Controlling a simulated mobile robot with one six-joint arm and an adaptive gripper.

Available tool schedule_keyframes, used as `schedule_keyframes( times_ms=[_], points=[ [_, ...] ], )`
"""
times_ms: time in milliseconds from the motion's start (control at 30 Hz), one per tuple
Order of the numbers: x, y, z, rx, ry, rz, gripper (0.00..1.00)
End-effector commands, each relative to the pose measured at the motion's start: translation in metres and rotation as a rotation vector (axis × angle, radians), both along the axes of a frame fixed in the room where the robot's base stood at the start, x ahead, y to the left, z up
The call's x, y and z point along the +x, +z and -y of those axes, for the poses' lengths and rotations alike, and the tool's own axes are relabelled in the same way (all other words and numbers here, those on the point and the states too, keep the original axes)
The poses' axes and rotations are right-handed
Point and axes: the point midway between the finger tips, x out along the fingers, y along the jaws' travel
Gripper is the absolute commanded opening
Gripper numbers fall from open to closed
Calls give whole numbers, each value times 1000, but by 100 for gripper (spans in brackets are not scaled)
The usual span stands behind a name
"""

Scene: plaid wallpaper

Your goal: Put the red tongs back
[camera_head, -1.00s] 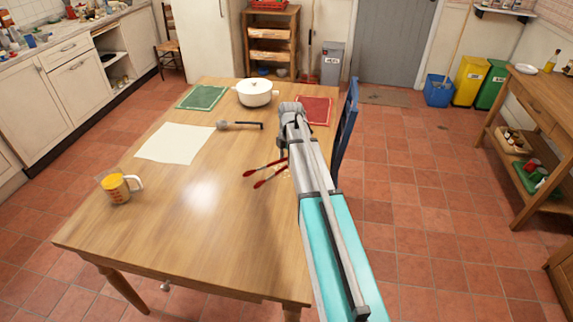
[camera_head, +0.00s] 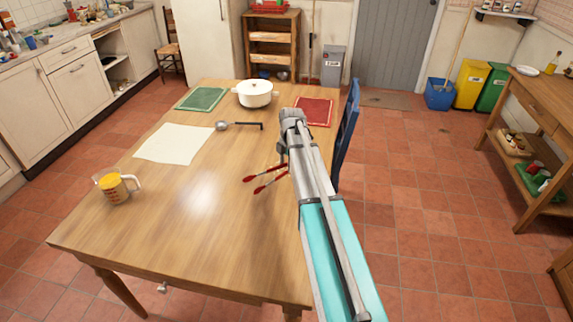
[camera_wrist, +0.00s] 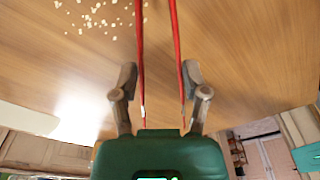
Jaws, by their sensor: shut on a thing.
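The red tongs (camera_head: 266,181) show at the middle right of the wooden table, their two red arms spread and pointing left. In the wrist view the tongs (camera_wrist: 141,50) run between the two grey fingers of my gripper (camera_wrist: 161,92). My gripper is shut on them from both sides. In the head view my arm hides most of the gripper and the far part of the tongs. I cannot tell whether the tongs touch the table.
Pale crumbs (camera_wrist: 95,15) lie on the table. On the table (camera_head: 190,245) are a measuring cup (camera_head: 115,187), white paper (camera_head: 174,143), a ladle (camera_head: 238,126), a white pot (camera_head: 255,93), a green mat (camera_head: 202,98) and a red mat (camera_head: 313,111). A blue chair (camera_head: 347,130) stands right.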

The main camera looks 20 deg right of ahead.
Motion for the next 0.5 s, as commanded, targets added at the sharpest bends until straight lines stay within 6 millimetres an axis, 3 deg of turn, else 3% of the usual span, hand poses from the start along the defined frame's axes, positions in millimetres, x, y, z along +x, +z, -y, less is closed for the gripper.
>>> schedule_keyframes(
  times_ms=[200,500],
  points=[
    [0,-23,0,0,0,0,52],
    [0,-40,1,0,-1,0,52]
  ],
)
